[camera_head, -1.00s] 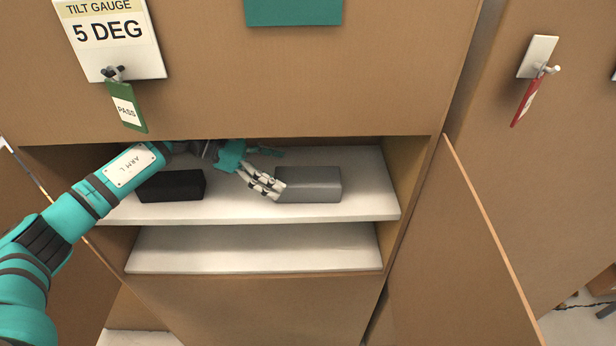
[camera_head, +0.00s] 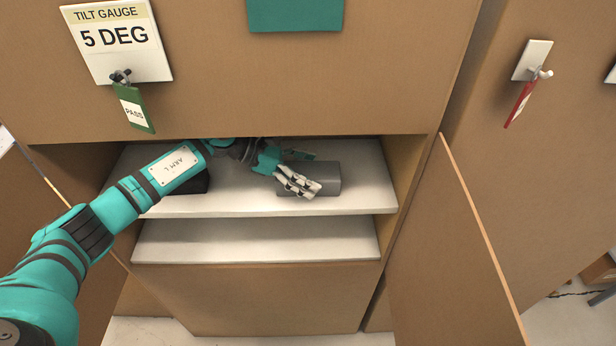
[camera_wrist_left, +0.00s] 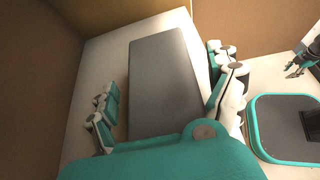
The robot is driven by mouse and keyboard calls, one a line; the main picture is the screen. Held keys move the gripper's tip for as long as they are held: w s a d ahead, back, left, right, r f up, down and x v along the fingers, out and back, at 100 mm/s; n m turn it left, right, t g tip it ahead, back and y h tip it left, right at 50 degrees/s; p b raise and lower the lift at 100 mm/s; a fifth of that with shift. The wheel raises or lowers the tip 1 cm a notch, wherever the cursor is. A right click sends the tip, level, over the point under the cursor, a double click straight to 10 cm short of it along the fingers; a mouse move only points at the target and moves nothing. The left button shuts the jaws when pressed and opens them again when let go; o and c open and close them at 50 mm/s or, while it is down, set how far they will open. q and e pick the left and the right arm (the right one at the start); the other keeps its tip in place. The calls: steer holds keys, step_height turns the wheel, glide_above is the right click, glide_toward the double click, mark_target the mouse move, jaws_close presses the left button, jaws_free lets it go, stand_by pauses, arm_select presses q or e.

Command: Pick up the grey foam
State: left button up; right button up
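The grey foam (camera_head: 327,178) is a dark grey block on the upper white shelf, toward its right side. In the left wrist view the foam (camera_wrist_left: 163,85) lies lengthwise between the two sets of fingers. My left gripper (camera_head: 296,178) is open at the foam, its near fingers covering part of the front and left of the block. In the left wrist view the left gripper's fingers (camera_wrist_left: 168,100) stand apart, one set on each side, with a gap at the left. Whether the right-hand fingers touch the foam, I cannot tell. My right gripper is not clearly seen.
A black block (camera_head: 190,187) sits on the upper shelf (camera_head: 235,204) at the left, partly behind my left arm. A lower shelf (camera_head: 255,241) is empty. The cabinet's top panel is close above my arm. An open door panel (camera_head: 455,240) stands at the right.

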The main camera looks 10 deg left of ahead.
arm_select(q)
steer(key=c, duration=0.7)
steer(key=shift+r, duration=0.2)
